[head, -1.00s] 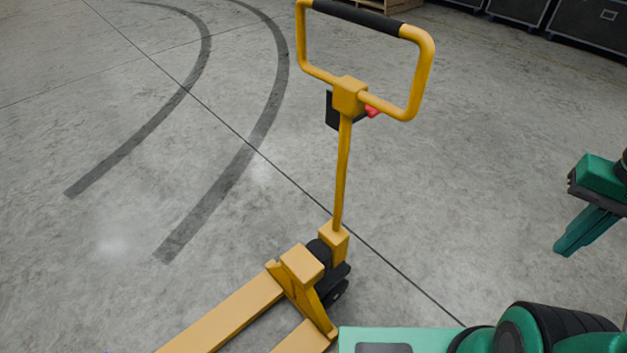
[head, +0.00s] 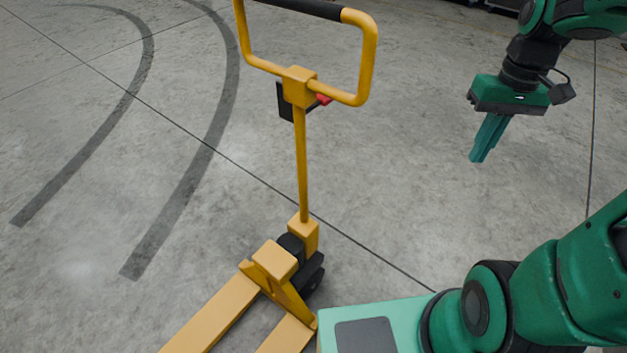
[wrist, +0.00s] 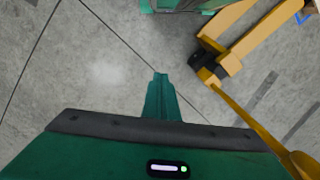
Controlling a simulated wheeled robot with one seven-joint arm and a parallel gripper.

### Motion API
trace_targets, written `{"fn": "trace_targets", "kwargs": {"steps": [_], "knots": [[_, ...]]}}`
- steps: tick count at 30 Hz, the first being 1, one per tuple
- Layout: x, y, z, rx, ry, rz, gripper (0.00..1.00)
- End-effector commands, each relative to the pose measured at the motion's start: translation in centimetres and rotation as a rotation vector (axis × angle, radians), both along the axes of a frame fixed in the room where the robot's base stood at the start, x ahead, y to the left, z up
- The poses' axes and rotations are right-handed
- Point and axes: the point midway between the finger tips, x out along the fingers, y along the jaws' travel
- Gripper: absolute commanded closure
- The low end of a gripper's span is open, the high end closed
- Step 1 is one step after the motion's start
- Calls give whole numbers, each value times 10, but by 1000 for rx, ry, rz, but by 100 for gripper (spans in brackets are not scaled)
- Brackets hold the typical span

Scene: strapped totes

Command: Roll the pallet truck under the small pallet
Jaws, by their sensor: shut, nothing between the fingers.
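The yellow pallet truck (head: 299,160) stands on the floor left of my arm in the head view. Its looped handle with a black grip (head: 300,8) is at the top, and its two forks (head: 213,315) run off the lower edge. It also shows in the wrist view (wrist: 245,35), at upper right. My gripper (head: 480,158) is shut and empty, pointing down over bare floor, to the right of the handle and apart from it. Its fingertips show in the wrist view (wrist: 160,78). I see no pallet clearly in the current frames.
The grey concrete floor (head: 400,190) is clear around the truck. Two dark curved tyre marks (head: 190,180) lie to its left. Dark cases (head: 500,4) are cut off at the top edge.

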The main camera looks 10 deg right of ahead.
Motion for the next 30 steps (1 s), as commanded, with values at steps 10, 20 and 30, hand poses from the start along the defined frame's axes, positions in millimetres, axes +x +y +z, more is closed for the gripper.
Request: {"fn": "trace_targets", "kwargs": {"steps": [10, 20, 30], "knots": [[124, 41, -47, 109, 13, 395, 100], [219, 102, -119, 279, -22, 748, 100], [283, 180, -206, 503, -119, 1059, 100]]}}
